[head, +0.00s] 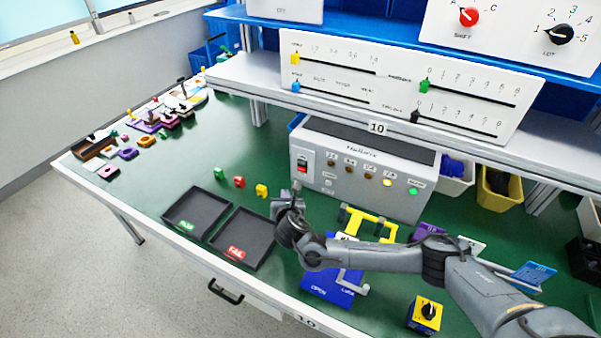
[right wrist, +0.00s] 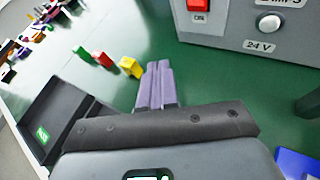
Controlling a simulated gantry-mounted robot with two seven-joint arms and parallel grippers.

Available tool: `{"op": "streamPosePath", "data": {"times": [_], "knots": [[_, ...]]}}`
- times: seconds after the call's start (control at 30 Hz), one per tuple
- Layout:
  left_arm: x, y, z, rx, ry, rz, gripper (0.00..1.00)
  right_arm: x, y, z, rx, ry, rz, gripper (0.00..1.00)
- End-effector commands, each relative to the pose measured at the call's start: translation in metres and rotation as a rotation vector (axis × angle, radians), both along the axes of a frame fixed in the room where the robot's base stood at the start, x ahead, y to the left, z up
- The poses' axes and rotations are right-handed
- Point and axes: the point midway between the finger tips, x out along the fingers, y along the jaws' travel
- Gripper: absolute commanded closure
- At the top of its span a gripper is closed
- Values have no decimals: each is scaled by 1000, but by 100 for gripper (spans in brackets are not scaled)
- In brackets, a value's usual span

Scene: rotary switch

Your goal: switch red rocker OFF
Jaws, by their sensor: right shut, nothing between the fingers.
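The red rocker (head: 302,164) sits at the left end of the front face of a grey power supply box (head: 345,185). In the right wrist view the red rocker (right wrist: 198,5) shows at the top edge, partly cut off, above an "ON" label. My right gripper (head: 296,187) is in front of the box's left end, below the rocker in the picture. In the right wrist view its fingers (right wrist: 158,84) are together and empty, to the left of the box and apart from the rocker. My left gripper is not in view.
Red, green and yellow blocks (head: 261,190) and two black trays (head: 242,238) lie left of the gripper. A yellow lamp (head: 388,183) and a green lamp (head: 413,191) look lit.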

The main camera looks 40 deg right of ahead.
Motion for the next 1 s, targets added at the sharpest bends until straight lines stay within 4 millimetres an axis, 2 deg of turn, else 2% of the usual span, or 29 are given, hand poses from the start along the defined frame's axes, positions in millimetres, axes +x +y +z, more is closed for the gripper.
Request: {"op": "streamPosePath", "data": {"times": [0.57, 0.77, 1.0], "knots": [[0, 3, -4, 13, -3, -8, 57, 5, -2, 4, 3, -12, 0, 100], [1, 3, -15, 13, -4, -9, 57, 10, -16, 3, 2, -11, -1, 100], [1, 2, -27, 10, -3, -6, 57, 20, -42, 8, 3, -12, -3, 100]]}}
